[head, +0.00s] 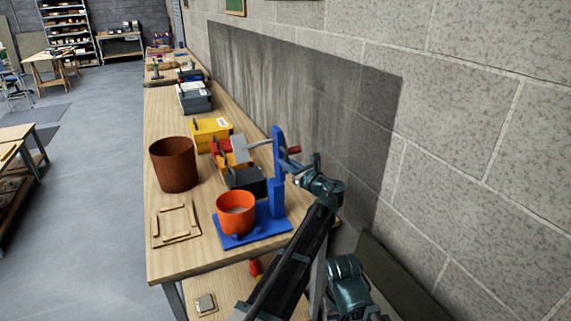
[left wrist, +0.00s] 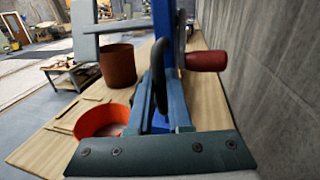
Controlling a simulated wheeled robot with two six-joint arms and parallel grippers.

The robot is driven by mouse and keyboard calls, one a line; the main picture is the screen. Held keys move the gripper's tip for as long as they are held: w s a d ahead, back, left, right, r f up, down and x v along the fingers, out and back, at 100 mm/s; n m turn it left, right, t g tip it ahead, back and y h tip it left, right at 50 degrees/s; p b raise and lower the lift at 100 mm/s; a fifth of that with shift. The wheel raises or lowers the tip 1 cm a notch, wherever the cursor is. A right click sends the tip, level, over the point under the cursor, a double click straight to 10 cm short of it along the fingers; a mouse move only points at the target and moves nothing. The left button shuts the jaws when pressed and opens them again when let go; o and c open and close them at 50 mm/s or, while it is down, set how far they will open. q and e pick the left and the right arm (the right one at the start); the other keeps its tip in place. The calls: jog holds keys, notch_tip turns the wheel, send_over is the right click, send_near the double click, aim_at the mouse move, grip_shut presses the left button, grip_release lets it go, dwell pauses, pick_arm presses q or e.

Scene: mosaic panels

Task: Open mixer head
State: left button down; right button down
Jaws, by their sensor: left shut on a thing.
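The mixer has a blue base (head: 256,229), an upright blue column (head: 278,165) and an orange bowl (head: 236,212) on the base. A grey bar runs left from the column to a flat grey plate (head: 240,151) above the bench. A red handle (head: 294,150) sticks out on the column's right; it also shows in the left wrist view (left wrist: 205,62). My left gripper (head: 289,166) is at the column, below the red handle. In the left wrist view its jaws (left wrist: 160,88) are shut on a dark curved handle (left wrist: 157,62). The handle's attachment is hidden. My right gripper does not show.
A brown pot (head: 173,164) and a wooden frame (head: 176,222) lie left of the mixer on the wooden bench (head: 167,263). A yellow box (head: 211,133) and grey boxes (head: 195,98) stand behind. The block wall (head: 470,190) is close on the right.

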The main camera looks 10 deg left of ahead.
pick_arm(q)
jog(key=shift+w+d, duration=0.1)
jog(key=shift+d, duration=0.05)
jog(key=c, duration=0.8)
grip_release()
jog(key=shift+c, duration=0.2)
